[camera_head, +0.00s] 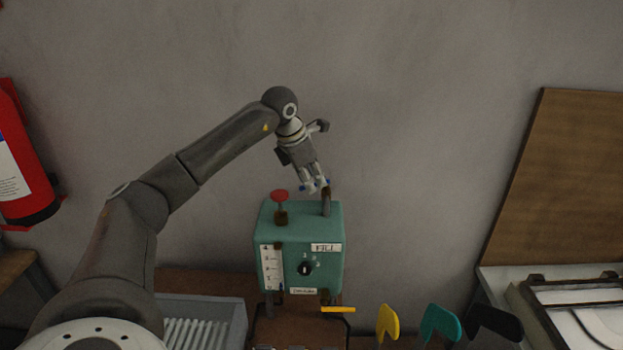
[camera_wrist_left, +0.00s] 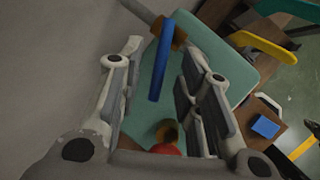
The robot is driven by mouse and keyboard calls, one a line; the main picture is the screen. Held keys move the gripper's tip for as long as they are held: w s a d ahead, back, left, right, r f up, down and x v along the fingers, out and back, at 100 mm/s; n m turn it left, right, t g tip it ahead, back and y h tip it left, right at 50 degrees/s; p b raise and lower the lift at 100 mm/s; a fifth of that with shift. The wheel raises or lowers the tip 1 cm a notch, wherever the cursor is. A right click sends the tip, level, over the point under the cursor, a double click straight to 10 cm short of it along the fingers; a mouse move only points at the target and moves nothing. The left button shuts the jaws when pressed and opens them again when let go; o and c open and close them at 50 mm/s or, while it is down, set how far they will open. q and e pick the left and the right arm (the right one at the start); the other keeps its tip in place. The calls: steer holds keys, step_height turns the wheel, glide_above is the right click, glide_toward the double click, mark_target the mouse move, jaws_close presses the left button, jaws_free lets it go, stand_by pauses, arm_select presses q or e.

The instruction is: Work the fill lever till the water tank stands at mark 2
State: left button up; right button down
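The teal machine (camera_head: 328,273) stands against the wall, with a FILL label (camera_head: 326,247) on its front. A white tank gauge (camera_head: 271,267) with marks is on its front left; the water level is too small to read. The fill lever (camera_head: 326,203) is an upright post on the top right, with a brown hub and a blue handle (camera_wrist_left: 160,62) sticking out sideways. My left gripper (camera_head: 314,187) is above the machine top beside the lever. Its fingers (camera_wrist_left: 154,88) are apart, with the blue handle between them and gaps on both sides. My right gripper is not in view.
A red knob (camera_head: 279,196) stands on the machine's top left, and a dial (camera_head: 305,268) is on its front. A grey ribbed tray (camera_head: 241,322) lies lower left. Yellow (camera_head: 388,321), teal and black shapes stand lower right. A fire extinguisher (camera_head: 18,160) hangs left.

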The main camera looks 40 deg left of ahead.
arm_select(q)
steer(key=v, duration=1.1)
steer(key=shift+s, duration=0.1)
stand_by(6.8)
